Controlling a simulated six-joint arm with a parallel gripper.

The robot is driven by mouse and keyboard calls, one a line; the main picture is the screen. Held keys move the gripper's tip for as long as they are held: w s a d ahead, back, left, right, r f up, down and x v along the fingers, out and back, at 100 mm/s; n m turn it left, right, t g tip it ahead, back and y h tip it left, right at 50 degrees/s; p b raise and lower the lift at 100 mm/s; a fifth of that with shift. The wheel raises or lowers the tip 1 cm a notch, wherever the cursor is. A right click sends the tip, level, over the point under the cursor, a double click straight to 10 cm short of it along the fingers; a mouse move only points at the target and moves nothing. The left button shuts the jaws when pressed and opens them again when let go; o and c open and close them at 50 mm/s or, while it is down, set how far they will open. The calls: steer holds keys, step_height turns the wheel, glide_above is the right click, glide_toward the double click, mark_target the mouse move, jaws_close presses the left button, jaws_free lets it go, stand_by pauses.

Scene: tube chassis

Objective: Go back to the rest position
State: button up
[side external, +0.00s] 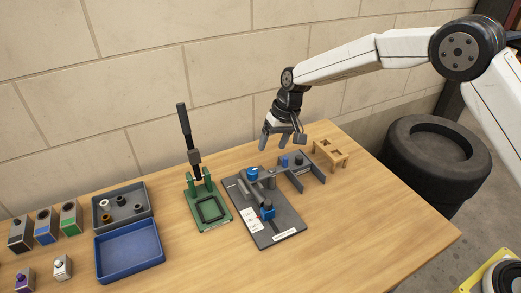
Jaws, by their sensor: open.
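My gripper (281,141) hangs from the arm at the upper middle of the side external view. It is open, its fingers pointing down, and I see nothing between them. It appears to be above the back of the grey fixture plate (284,227). That plate carries grey tube pieces (254,186), a blue part (267,211) at the front and another blue part (253,173) at the back. A grey bracket (297,184) with a small blue piece (284,162) stands behind it to the right. Gaps between fingers and parts are hard to judge.
A green lever press (208,220) with a tall black handle stands left of the plate. Blue (130,250) and grey (122,199) trays and several small blocks lie further left. A wooden stand (330,153) is at the back right. The table's right front (370,235) is clear.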

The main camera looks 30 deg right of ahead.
steer(key=s+d+h, duration=0.1)
steer(key=s+d, duration=0.4)
steer(key=s, duration=0.4)
steer(key=s+d+r+t+h, duration=0.1)
steer(key=s+d, duration=0.4)
steer(key=s, duration=0.4)
steer(key=s+d+r+h, duration=0.1)
steer(key=s+d, duration=0.4)
steer(key=s, duration=0.4)
steer(key=shift+s+d+t, duration=0.35)
steer(key=shift+t, duration=0.05)
steer(key=shift+r, duration=0.1)
